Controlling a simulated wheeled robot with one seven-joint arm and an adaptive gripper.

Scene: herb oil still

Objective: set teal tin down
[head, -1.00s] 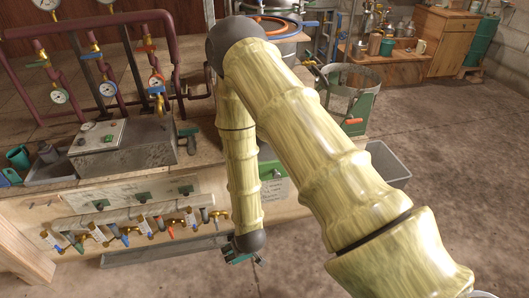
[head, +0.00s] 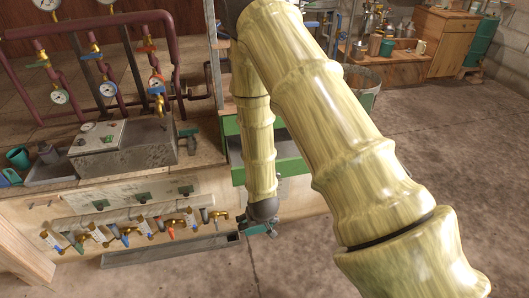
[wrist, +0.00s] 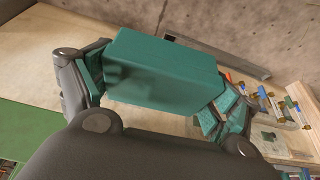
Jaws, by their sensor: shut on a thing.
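The teal tin (wrist: 165,70) is a box with rounded edges. It fills the middle of the wrist view, held between the finger pads of my gripper (wrist: 157,93). One finger presses its left side and the other its lower right side. In the head view my gripper (head: 258,228) hangs low in front of the bench, just right of the valve row. The tin cannot be told apart from the teal finger pads there. In the wrist view the tin hides part of the surface behind it.
A row of valves (head: 140,226) runs along the bench front, with a long metal trough (head: 170,250) below it. A green frame (head: 290,172) stands behind my arm. A teal cup (head: 18,157) is at the bench's left. The floor (head: 450,150) at right is open.

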